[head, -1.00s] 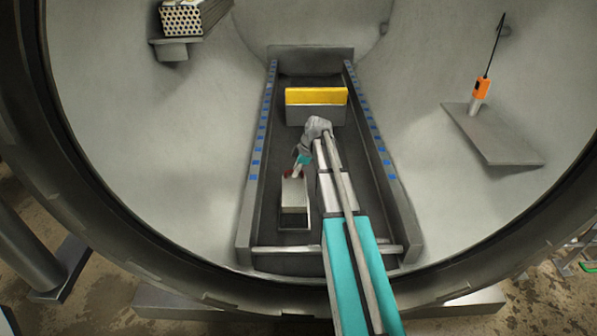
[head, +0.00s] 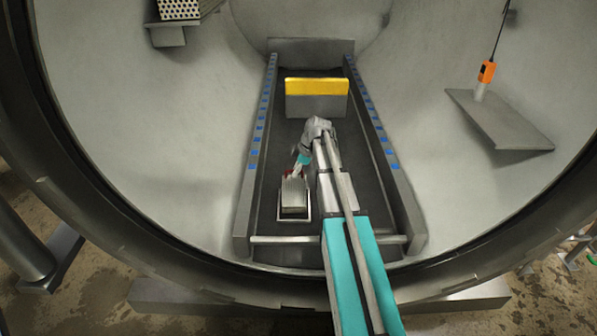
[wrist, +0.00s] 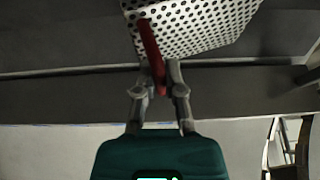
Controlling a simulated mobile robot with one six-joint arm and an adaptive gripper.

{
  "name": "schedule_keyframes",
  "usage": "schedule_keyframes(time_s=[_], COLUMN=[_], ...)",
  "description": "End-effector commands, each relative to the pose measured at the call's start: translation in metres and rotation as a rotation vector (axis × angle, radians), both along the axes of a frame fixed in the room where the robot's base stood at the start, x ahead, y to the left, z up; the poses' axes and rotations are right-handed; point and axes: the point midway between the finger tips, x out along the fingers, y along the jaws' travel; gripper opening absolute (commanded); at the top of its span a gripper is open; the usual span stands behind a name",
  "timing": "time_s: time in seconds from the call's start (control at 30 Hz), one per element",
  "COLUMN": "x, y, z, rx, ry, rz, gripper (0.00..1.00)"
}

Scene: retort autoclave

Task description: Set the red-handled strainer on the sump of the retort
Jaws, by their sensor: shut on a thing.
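The strainer (head: 295,191), a perforated grey metal box, is over the sump (head: 294,220), a small opening with a pale rim in the floor between the rails. From above it lies within the rim's outline; whether it rests there or hangs just above, I cannot tell. My gripper (head: 295,171) is at the strainer's far end, shut on its red handle, which is partly hidden by the fingers. In the wrist view the red handle (wrist: 151,48) sits between the fingertips, and the perforated strainer (wrist: 195,22) extends beyond it.
Two rails with blue marks (head: 259,135) flank the floor channel. A crossbar (head: 285,240) lies in front of the sump. A yellow-topped block (head: 317,88) stands farther back. A perforated block (head: 180,9) sits at upper left; an orange device (head: 487,72) stands on the right shelf (head: 500,120).

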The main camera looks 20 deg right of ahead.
Motion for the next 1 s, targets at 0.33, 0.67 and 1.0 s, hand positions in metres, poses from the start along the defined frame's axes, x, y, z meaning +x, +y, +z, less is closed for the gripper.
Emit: schedule_keyframes(time_s=[0.33,0.67,1.0], x=[0.0,0.0,0.0], y=[0.0,0.0,-0.001], z=[-0.02,-0.03,-0.03], rx=[0.0,0.0,0.0], ry=[0.0,0.0,0.0], rz=[0.0,0.0,0.0], gripper=[0.0,0.0,0.0])
